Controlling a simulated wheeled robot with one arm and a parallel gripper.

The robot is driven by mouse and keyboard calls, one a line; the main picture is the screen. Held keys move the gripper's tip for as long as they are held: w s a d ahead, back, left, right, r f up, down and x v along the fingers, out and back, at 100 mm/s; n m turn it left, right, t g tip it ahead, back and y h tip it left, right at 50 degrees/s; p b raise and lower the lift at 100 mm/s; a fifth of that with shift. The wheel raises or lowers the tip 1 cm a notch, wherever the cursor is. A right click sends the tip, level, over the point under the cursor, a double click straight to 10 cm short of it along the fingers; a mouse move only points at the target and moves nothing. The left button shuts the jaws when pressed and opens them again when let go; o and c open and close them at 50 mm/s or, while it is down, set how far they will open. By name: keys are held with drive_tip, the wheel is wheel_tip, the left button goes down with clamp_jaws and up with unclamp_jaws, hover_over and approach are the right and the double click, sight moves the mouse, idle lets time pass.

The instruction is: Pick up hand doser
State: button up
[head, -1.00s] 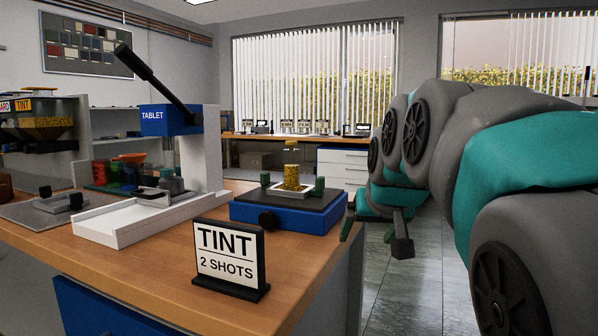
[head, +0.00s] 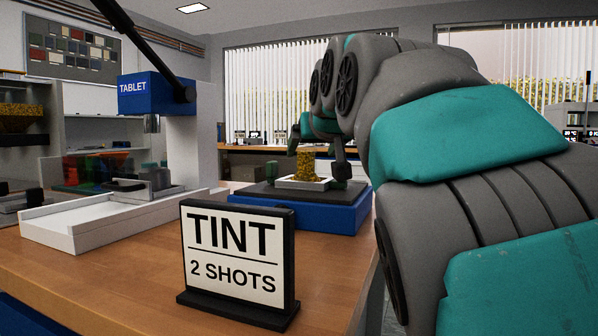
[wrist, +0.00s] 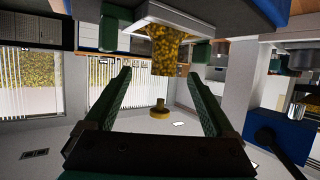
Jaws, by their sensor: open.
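The hand doser (head: 311,163) is a clear cylinder full of yellow granules. It stands upright in a white square holder (head: 303,184) on a blue base with a dark top (head: 335,214). In the wrist view, which is upside down, the doser (wrist: 171,52) hangs from the picture's top with its yellow knob (wrist: 160,108) below. My gripper (head: 316,148) is open, at the upper part of the doser. In the wrist view the green fingers of my gripper (wrist: 160,76) lie on either side of the doser, with gaps; I cannot tell their exact depth.
A black-framed TINT 2 SHOTS sign (head: 238,255) stands at the front of the wooden table (head: 120,275). A blue and white TABLET press (head: 155,92) with a long black lever and a white tray (head: 75,230) stand left. Green posts (wrist: 198,52) flank the holder.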

sight(310, 151)
drive_tip(key=shift+x, duration=1.2)
drive_tip(key=shift+w, duration=0.4)
drive_tip(key=shift+a+r+x, duration=0.1)
drive_tip(key=shift+r+x, duration=0.05)
drive_tip(key=shift+x, duration=0.55)
drive_tip(key=shift+a+r+x, duration=0.1)
drive_tip(key=shift+r+x, duration=0.05)
drive_tip(key=shift+x, duration=0.6)
drive_tip(key=shift+a+r+x, duration=0.1)
drive_tip(key=shift+x, duration=0.6)
drive_tip(key=shift+w, duration=0.1)
drive_tip(key=shift+c, duration=0.2)
clamp_jaws()
